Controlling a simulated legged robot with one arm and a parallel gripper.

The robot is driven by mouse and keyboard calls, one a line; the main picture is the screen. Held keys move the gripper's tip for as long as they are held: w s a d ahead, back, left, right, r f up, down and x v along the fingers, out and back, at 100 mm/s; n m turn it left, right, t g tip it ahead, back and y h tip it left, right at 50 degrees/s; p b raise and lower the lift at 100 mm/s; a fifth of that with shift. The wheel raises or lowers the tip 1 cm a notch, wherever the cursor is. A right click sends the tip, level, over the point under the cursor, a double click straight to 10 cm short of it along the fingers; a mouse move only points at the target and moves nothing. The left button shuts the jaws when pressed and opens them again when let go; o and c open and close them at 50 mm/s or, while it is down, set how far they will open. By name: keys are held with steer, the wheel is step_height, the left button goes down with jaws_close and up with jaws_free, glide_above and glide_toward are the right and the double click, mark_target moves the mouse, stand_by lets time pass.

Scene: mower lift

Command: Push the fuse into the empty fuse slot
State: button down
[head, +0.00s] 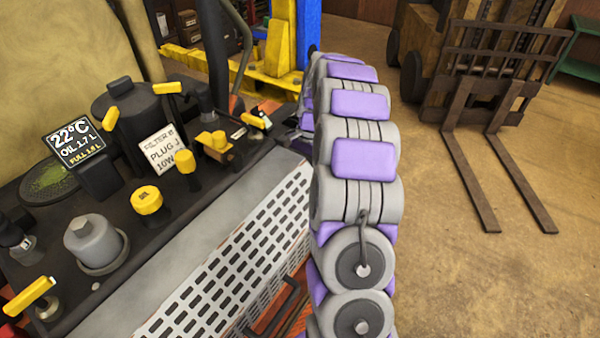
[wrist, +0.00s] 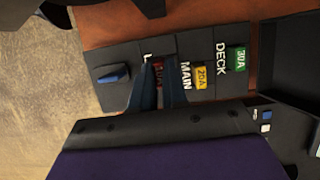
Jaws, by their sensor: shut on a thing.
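In the wrist view, the fuse panel (wrist: 132,52) is a dark plate with labelled places in a row. My gripper (wrist: 161,80) is at the panel, its two dark fingers closed around a red fuse (wrist: 158,68). The fingers cover most of this fuse and part of its label. How deep the fuse sits in its slot cannot be told. A yellow 20A fuse (wrist: 201,78) sits beside it at MAIN, and a green 30A fuse (wrist: 239,60) sits at DECK. In the head view, my arm hides the panel and gripper.
A blue piece (wrist: 113,75) sits on the panel left of my fingers. Black housing (wrist: 285,68) borders the panel at right. In the head view, the mower deck with yellow caps (head: 146,200) lies left of my arm. A forklift (head: 490,80) stands right, with open floor before it.

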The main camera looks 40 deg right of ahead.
steer(key=shift+d+f, duration=0.25)
steer(key=c, duration=1.1)
jaws_free()
steer(key=shift+p+v, duration=3.5)
steer(key=shift+v, duration=5.15)
steer(key=shift+d+f, duration=0.1)
